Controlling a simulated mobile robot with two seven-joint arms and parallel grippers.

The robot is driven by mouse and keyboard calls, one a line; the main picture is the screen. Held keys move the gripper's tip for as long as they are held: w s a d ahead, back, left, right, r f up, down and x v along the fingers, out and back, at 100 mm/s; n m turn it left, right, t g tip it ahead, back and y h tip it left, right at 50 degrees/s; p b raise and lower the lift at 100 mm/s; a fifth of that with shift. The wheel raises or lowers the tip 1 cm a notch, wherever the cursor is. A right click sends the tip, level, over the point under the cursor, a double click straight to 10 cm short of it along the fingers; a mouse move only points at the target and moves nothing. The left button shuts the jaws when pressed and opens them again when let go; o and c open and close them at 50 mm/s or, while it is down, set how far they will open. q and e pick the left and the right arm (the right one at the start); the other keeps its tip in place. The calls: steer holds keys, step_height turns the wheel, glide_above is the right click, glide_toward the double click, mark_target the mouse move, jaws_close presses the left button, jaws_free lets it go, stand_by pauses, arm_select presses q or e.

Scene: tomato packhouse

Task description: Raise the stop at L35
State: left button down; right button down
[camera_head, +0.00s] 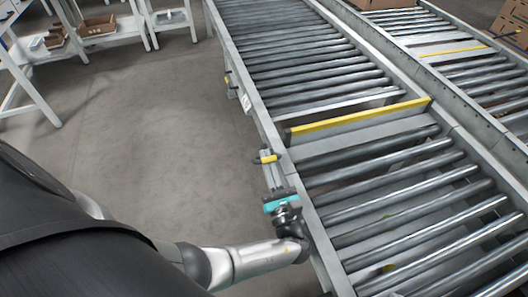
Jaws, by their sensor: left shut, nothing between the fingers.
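The stop (360,118) is a flat bar with a yellow face lying across the near roller lane. It seems to stand slightly above the rollers. My right gripper is not in view.
A second roller lane (490,80) with another yellow bar (455,51) runs on the right. Cardboard boxes (512,25) stand at its far right. White tables (110,38) with trays are at the far left. The grey floor (165,120) left of the lane is clear.

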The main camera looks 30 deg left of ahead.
arm_select(q)
steer(key=v, duration=0.5)
steer(key=shift+s+d+f, duration=0.1)
steer(key=shift+s+d, duration=0.05)
steer(key=shift+s, duration=0.1)
